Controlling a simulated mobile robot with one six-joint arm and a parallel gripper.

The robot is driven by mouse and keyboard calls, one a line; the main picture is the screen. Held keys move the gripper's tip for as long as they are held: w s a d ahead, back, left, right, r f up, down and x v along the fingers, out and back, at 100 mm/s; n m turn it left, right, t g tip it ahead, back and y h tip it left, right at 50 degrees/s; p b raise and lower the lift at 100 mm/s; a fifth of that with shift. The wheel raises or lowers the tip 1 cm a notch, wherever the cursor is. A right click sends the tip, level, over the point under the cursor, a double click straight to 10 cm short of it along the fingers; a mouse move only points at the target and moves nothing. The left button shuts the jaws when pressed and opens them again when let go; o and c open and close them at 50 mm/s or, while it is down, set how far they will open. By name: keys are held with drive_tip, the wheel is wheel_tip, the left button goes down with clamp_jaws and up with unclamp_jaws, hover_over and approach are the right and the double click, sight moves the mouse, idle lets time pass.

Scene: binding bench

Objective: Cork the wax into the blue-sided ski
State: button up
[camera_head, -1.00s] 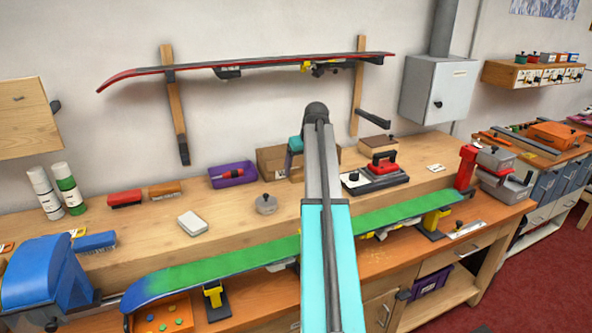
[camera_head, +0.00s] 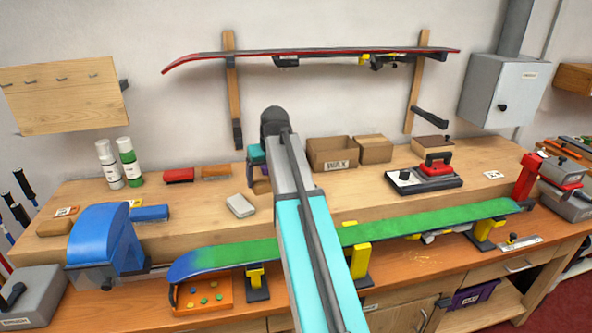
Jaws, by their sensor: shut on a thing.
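A ski (camera_head: 430,220) with a green base and blue tip lies base up on the front of the bench, held by yellow-and-black supports. My arm crosses in front of its middle and hides a stretch of it. My gripper (camera_head: 259,172) is beyond the ski, over the back of the bench, mostly hidden by my arm. A small tan block (camera_head: 262,187), perhaps the cork, shows at its lower end, and the gripper is shut on it. It is apart from the ski. Whether wax lies on the base cannot be told.
A red-edged ski (camera_head: 310,53) hangs on the wall rack. A blue machine (camera_head: 105,238) stands by the ski's tip, a red vise (camera_head: 527,178) by its tail. The waxing iron (camera_head: 436,165), a WAX box (camera_head: 333,153) and a white block (camera_head: 240,205) stand behind the ski.

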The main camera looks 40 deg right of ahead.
drive_tip(key=s+a+n, duration=0.2)
drive_tip(key=s+a, duration=0.1)
drive_tip(key=a, duration=2.3)
drive_tip(key=shift+s+f+y, duration=0.15)
drive_tip(key=shift+f+y, duration=0.1)
drive_tip(key=shift+y, duration=0.15)
drive_tip(key=shift+d, duration=0.1)
